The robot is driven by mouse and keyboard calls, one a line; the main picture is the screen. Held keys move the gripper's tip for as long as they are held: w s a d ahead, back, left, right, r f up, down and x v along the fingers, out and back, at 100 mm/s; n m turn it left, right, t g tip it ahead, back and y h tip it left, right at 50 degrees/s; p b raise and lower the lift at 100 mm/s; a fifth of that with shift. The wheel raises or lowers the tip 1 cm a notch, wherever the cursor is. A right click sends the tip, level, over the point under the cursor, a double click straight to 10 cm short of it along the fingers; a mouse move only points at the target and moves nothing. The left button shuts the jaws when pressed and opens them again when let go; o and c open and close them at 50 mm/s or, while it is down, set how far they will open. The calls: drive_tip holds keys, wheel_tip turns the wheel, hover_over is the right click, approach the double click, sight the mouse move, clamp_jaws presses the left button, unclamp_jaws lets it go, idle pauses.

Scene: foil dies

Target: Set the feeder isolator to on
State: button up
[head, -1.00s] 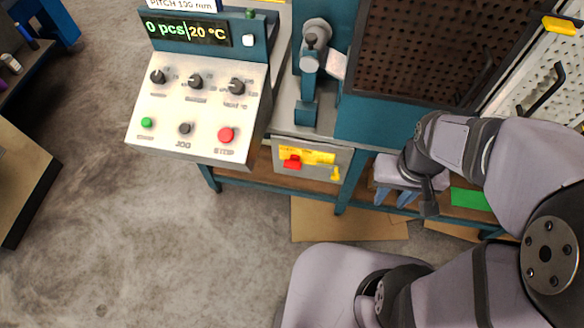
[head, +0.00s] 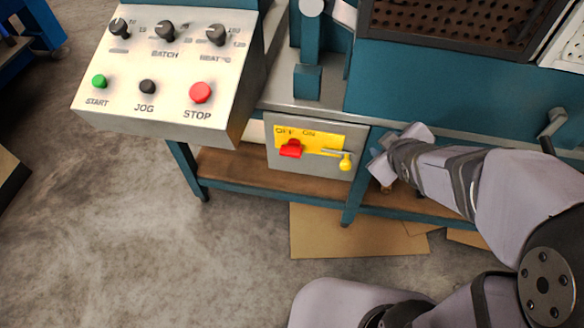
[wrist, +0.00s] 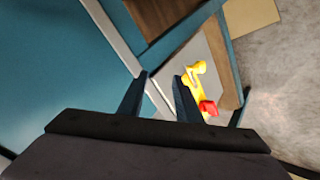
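The feeder isolator is a grey box (head: 310,173) with a yellow plate (head: 322,138) marked OFF and ON, under the machine's bench. Its red handle (head: 291,149) sits at the left of the plate, below OFF. A yellow-ended lever or pin (head: 345,162) is at the plate's right. In the wrist view the red handle (wrist: 208,107) and yellow parts (wrist: 194,82) show beyond the right finger. My gripper (wrist: 160,88) is open and empty, its two fingers apart. In the head view it is just right of the box, not touching the red handle; its fingertips are hard to make out.
A control panel (head: 180,60) with knobs and START, JOG and STOP buttons juts out up and left of the box. A teal table leg (head: 354,197) stands right of the box. Cardboard (head: 335,235) lies on the floor below.

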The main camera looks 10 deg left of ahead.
sight(296, 157)
drive_tip(key=w+a+f+n+t+y+b, duration=0.1)
drive_tip(key=a+f+n+b, duration=0.1)
drive_tip(key=b, duration=0.3)
drive_tip(key=w+a+f+n+t+y+b, duration=0.1)
drive_tip(key=a+f+n+y+b, duration=0.1)
drive_tip(key=a+f+n+b, duration=0.1)
drive_tip(key=w+a+f+n+t+y+b, duration=0.1)
drive_tip(key=w+a+f+n+b, duration=0.1)
drive_tip(key=b, duration=0.5)
drive_tip(key=shift+a+f+t+y, duration=0.15)
drive_tip(key=shift+a+f, duration=0.15)
drive_tip(key=shift+f, duration=0.3)
drive_tip(key=shift+a+f+t+y, duration=0.15)
drive_tip(key=shift+a+f, duration=0.15)
drive_tip(key=shift+f, duration=0.25)
drive_tip(key=s+a+f+n+y+b, duration=0.1)
drive_tip(key=a+f+n+y+b, duration=0.1)
drive_tip(key=b, duration=0.3)
drive_tip(key=s+a+f+n+y+b, duration=0.1)
drive_tip(key=a+f+n+y+b, duration=0.1)
drive_tip(key=a+n+b, duration=0.2)
drive_tip(key=s+a+f+n+y+b, duration=0.1)
drive_tip(key=a+f+n+y+b, duration=0.1)
drive_tip(key=b, duration=0.4)
drive_tip(key=shift+s+a+f+n+y, duration=0.15)
drive_tip(key=shift+s+a+n+y, duration=0.2)
drive_tip(key=shift+a+n+y, duration=0.25)
drive_tip(key=shift+a, duration=0.1)
drive_tip(key=shift+b+x, duration=1.5)
drive_tip(key=shift+x, duration=2.1)
